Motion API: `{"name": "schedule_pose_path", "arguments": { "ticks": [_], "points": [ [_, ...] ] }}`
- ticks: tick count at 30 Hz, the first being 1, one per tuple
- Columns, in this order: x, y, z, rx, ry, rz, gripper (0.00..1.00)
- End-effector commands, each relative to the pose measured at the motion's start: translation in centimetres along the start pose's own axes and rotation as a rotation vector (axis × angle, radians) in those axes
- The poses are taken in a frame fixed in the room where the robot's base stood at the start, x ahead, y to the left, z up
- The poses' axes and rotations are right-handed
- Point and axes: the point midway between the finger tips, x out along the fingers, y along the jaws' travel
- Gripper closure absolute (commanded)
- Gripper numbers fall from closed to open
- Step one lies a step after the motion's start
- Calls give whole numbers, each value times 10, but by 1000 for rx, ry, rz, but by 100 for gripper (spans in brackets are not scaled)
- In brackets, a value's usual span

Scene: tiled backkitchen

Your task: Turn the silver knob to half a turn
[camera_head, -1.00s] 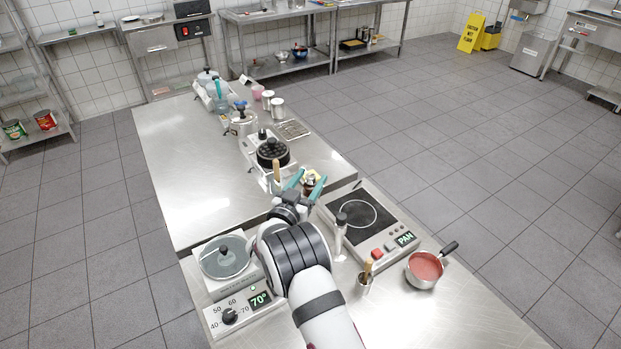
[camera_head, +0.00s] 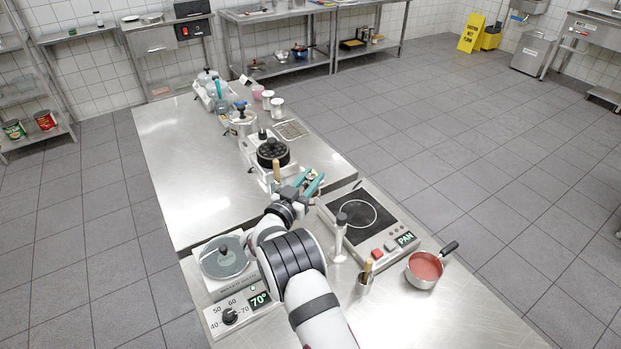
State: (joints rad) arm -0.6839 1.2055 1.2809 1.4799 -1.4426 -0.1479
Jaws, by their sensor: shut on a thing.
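My gripper (camera_head: 311,178), with teal fingers, is over the counter between the black-topped cooker with the dimpled pan and the induction hob. The fingers have closed in on something small that they mostly hide; its place fits the silver knob, but I cannot make out its face or how far it is turned. A separate black dial (camera_head: 230,316) is on the front of the 70° hot plate (camera_head: 222,258), away from my gripper.
The induction hob (camera_head: 388,236) with its PAN display is just right of my arm. A stick-like tool (camera_head: 340,238) stands close by. A saucepan of red sauce (camera_head: 424,268) is at the right. The left of the far counter (camera_head: 185,165) is clear.

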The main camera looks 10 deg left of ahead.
Motion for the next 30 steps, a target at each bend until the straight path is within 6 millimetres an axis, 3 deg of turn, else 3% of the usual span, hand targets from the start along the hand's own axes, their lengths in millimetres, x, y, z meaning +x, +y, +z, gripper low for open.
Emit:
{"name": "schedule_pose_path", "arguments": {
  "ticks": [9, 21, 22, 27, 30],
  "points": [
    [-1, -2, 0, 1, 4, 270, 100],
    [-1, 0, -1, -1, -2, 308, 100],
    [-1, 0, -1, -1, -2, 308, 67],
    [-1, 0, 0, -1, -2, 307, 38],
    [-1, 0, 0, -1, -2, 307, 38]
  ]
}}
